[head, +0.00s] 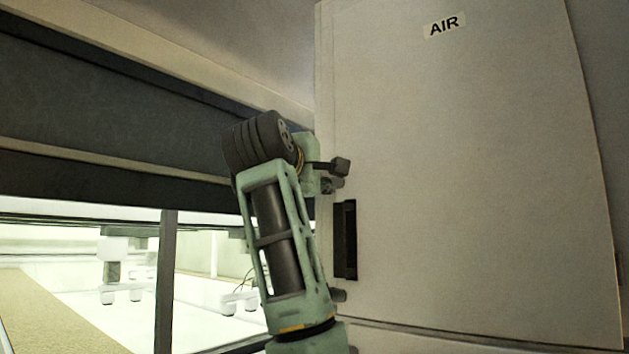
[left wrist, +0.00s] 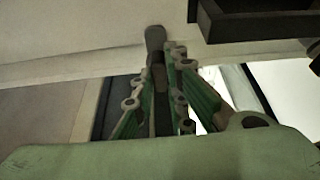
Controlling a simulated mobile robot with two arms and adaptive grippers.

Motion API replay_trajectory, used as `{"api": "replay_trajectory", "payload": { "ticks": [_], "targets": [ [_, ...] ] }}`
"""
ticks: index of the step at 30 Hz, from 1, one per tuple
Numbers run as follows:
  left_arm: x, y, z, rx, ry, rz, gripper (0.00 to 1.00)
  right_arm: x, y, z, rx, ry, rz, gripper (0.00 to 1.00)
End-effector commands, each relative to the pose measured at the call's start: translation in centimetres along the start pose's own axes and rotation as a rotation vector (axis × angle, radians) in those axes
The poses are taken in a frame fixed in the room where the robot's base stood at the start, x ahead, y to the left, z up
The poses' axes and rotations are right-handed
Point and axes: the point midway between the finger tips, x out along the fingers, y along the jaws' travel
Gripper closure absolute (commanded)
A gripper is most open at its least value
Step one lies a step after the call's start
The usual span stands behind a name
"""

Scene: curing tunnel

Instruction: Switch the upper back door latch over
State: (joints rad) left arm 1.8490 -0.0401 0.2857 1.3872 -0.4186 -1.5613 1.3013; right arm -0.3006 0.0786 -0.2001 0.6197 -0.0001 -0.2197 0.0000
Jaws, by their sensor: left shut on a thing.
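The upper back door latch (head: 341,166) is a small dark lever with a blocky end, at the left edge of a pale cabinet door (head: 470,180) marked AIR. My left gripper (head: 318,170) is at this latch, partly hidden behind its own wrist in the head view. In the left wrist view, my left gripper's green fingers (left wrist: 163,78) are closed around the dark lever (left wrist: 155,38), whose rounded end sticks out past the fingertips. How far the latch is turned is hard to tell. My right gripper is in neither view.
A black recessed handle (head: 345,240) sits below the latch on the door edge, close to my left forearm. A small dark fitting (head: 338,295) is lower down. A dark horizontal beam (head: 100,100) and a bright opening lie to the left.

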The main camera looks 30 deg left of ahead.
Motion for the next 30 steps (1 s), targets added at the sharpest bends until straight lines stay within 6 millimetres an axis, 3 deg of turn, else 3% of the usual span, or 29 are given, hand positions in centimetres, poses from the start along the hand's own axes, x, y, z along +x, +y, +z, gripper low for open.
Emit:
{"api": "replay_trajectory", "payload": {
  "ticks": [8, 9, 15, 25, 30],
  "targets": [
    [0.1, -0.3, -0.1, -0.004, 0.0, -0.007, 1.0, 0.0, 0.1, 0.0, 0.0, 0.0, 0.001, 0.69],
    [0.1, -0.3, -0.1, -0.004, 0.0, -0.007, 0.86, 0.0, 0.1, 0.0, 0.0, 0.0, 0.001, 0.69],
    [0.1, -0.2, -0.1, -0.002, 0.0, -0.005, 0.69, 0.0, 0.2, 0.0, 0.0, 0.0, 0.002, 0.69],
    [-0.2, -0.1, 0.0, -0.001, 0.0, -0.001, 0.69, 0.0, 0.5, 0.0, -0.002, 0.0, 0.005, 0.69],
    [-2.2, 0.1, -0.1, -0.002, 0.001, 0.003, 0.69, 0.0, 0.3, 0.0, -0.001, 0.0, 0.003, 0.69]
  ]
}}
